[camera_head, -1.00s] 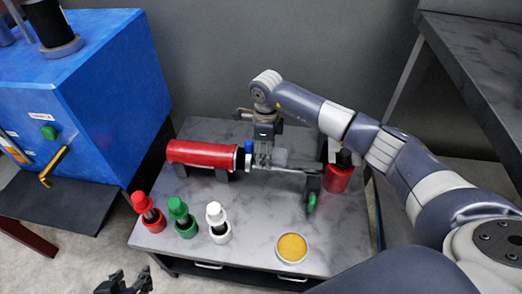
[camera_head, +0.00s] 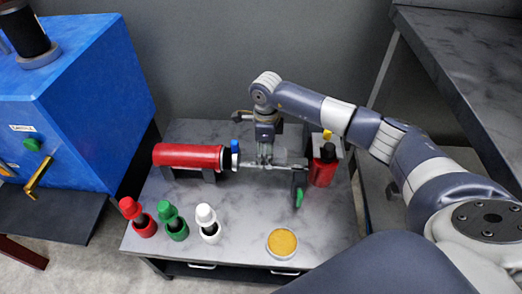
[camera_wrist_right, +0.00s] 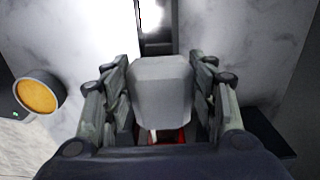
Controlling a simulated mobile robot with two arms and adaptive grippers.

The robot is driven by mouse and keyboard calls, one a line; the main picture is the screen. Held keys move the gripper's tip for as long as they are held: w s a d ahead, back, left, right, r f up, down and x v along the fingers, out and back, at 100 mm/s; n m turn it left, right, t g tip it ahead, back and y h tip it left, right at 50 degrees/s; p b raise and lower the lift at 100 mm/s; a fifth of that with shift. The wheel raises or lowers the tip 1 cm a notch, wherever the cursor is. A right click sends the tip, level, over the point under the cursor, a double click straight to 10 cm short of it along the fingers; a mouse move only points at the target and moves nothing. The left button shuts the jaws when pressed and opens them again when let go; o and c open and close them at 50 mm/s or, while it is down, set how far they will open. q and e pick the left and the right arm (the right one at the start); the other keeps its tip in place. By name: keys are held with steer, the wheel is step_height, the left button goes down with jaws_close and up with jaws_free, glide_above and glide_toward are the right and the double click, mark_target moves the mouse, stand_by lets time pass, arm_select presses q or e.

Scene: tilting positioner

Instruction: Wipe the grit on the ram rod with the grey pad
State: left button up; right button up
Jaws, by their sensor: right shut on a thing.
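The ram is a red cylinder (camera_head: 188,156) lying on the grey table, with a thin metallic ram rod (camera_head: 287,164) reaching right from it. My right gripper (camera_head: 265,154) is over the rod, just right of the cylinder's blue-marked end. In the right wrist view it is shut on the light grey pad (camera_wrist_right: 160,88), which sits between its fingers. In the head view the fingers hide most of the pad, and I cannot tell whether it touches the rod. No grit can be made out. My left gripper is out of view.
Red (camera_head: 136,216), green (camera_head: 173,220) and white (camera_head: 208,222) bottles stand at the front left. A round tin with a yellow-orange top (camera_head: 282,243) is at the front right. A blue machine (camera_head: 90,110) is at left.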

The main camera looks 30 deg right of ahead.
mark_target(284, 153)
steer(key=shift+s+d+f, duration=0.1)
steer(key=shift+s+d, duration=0.1)
steer(key=shift+d, duration=0.1)
steer(key=shift+s+d+p, duration=0.3)
steer(key=shift+s+d, duration=0.15)
steer(key=shift+d, duration=0.25)
steer(key=shift+s+d+p, duration=0.25)
steer(key=shift+s+d, duration=0.2)
steer(key=shift+d, duration=0.25)
steer(key=shift+s+d+p, duration=0.2)
steer(key=shift+s+d, duration=0.2)
steer(key=shift+d, duration=0.3)
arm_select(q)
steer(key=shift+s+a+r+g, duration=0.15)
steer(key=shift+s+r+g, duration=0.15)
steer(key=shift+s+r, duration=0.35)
arm_select(e)
steer(key=shift+r, duration=0.3)
